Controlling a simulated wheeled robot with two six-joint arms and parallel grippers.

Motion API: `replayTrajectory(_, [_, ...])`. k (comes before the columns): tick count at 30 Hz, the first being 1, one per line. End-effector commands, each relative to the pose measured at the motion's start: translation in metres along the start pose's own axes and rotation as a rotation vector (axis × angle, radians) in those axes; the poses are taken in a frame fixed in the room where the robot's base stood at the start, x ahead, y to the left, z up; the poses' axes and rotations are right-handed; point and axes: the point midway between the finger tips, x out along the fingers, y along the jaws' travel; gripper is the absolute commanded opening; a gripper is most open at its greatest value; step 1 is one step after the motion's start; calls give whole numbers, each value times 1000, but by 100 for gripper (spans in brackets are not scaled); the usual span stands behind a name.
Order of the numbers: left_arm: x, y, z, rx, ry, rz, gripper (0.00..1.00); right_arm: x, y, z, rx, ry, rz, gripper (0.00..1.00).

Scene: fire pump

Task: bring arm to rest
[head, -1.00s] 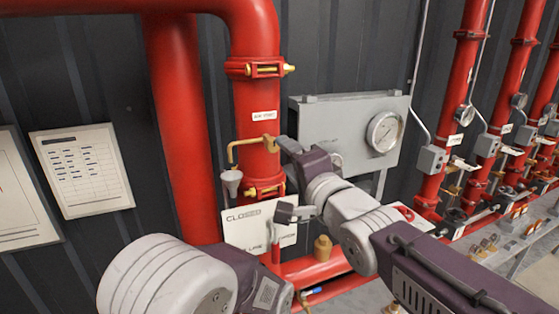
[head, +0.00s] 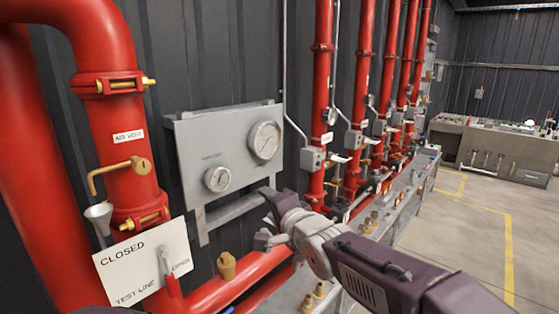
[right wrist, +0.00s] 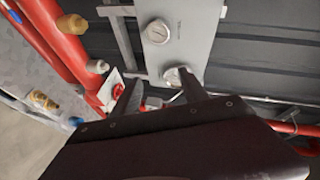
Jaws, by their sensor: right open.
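My right arm reaches in from the lower right in the head view. Its gripper (head: 262,217) is open and empty, in front of the wall below the grey gauge panel (head: 188,150). In the right wrist view the two dark fingers of the right gripper (right wrist: 158,88) stand apart with nothing between them. The gauge panel shows beyond them in that view (right wrist: 185,35). My left gripper is out of view.
A red pipe with a brass vent valve (head: 140,166) stands left, above a white "CLOSED" test line sign (head: 125,262). Several red risers (head: 322,90) line the wall. Open floor (head: 450,240) lies right; a grey bench (head: 500,150) stands at the back.

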Motion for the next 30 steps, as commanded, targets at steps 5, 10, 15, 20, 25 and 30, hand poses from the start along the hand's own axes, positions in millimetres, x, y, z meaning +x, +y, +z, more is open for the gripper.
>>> replayTrajectory(5, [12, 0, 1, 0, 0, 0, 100, -23, 160, -60, -85, 88, 359, 52])
replayTrajectory(10, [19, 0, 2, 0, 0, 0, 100, -93, 303, -67, -224, -11, 737, 52])
replayTrajectory(15, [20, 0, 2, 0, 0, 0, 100, -184, 398, -15, -431, -373, 1018, 52])
replayTrajectory(20, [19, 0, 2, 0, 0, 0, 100, -229, 421, 20, -655, -711, 1049, 52])
replayTrajectory(25, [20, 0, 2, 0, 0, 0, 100, -231, 422, 21, -749, -788, 1019, 52])
replayTrajectory(30, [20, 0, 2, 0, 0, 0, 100, -231, 421, 21, -750, -787, 1018, 52])
